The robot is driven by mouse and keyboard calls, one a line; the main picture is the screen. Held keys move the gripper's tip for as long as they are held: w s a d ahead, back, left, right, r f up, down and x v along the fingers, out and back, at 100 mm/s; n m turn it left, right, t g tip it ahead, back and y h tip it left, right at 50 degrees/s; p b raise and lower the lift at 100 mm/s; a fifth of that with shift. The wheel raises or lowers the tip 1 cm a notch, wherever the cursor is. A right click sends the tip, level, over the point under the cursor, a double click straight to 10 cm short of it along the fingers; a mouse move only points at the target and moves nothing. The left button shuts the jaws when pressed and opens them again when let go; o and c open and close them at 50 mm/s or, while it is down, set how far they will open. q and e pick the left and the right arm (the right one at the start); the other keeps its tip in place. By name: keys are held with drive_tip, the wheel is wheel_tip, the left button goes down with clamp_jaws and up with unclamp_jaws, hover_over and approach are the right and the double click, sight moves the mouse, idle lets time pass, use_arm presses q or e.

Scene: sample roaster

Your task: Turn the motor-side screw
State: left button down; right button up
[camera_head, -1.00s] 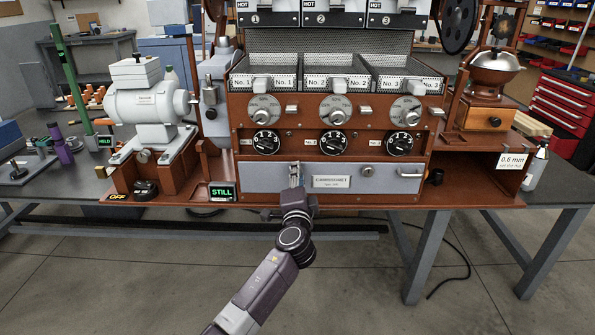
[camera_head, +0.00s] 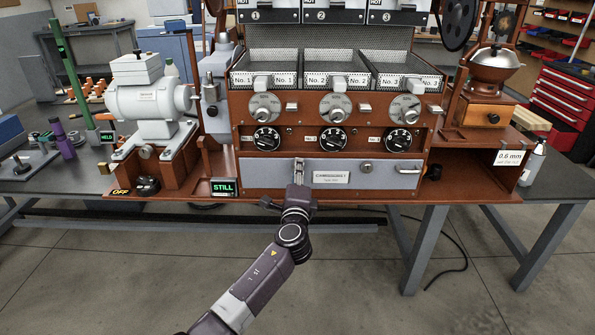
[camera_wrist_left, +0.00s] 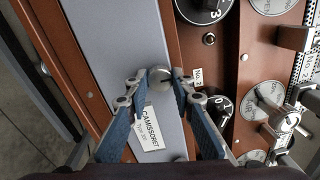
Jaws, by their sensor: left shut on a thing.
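My left gripper (camera_head: 299,166) is at the grey front panel (camera_head: 264,173) of the brown roaster, left of its name plate (camera_head: 332,178). In the left wrist view, the blue-padded fingers (camera_wrist_left: 160,80) are shut on a round silver screw head (camera_wrist_left: 159,76) on the panel, one fingertip on each side. This is the motor-side screw; in the head view the fingers hide it. A second round screw (camera_head: 366,167) shows right of the plate. The white motor (camera_head: 150,105) stands at the left. My right gripper is not in view.
Dials (camera_head: 267,138) and switches sit just above the panel. A handle (camera_head: 408,169) is at its right end. Left are a black knob (camera_head: 147,184) by an OFF label and a display (camera_head: 224,187) reading STILL. Open floor lies in front of the bench.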

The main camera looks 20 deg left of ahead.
use_arm(q)
drive_tip(key=shift+f, duration=0.1)
drive_tip(key=c, duration=1.7)
unclamp_jaws()
drive_tip(key=shift+o, duration=0.2)
drive_tip(key=v, duration=1.2)
